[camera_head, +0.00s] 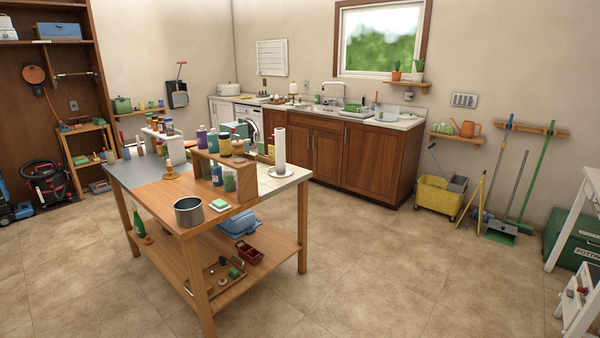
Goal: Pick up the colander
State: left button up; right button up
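A round grey metal vessel (188,212) stands upright on the near corner of the wooden worktable (165,198). It is the thing most like a colander here, but I cannot tell whether its wall has holes. Neither of my grippers shows in the head view.
A small wooden shelf (242,200) with bottles and jars, a paper towel roll (280,150) and a candle holder (170,172) crowd the tabletop. A yellow mop bucket (437,197) stands by the cabinets (375,163). The tiled floor (370,260) right of the table is clear.

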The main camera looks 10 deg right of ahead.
aim_at(348, 107)
jog(key=z, duration=0.85)
jog(key=i, duration=2.3)
jog(key=z, duration=0.45)
jog(key=i, duration=2.35)
jog(key=u, duration=0.8)
jog(key=i, duration=1.4)
jog(key=u, duration=0.45)
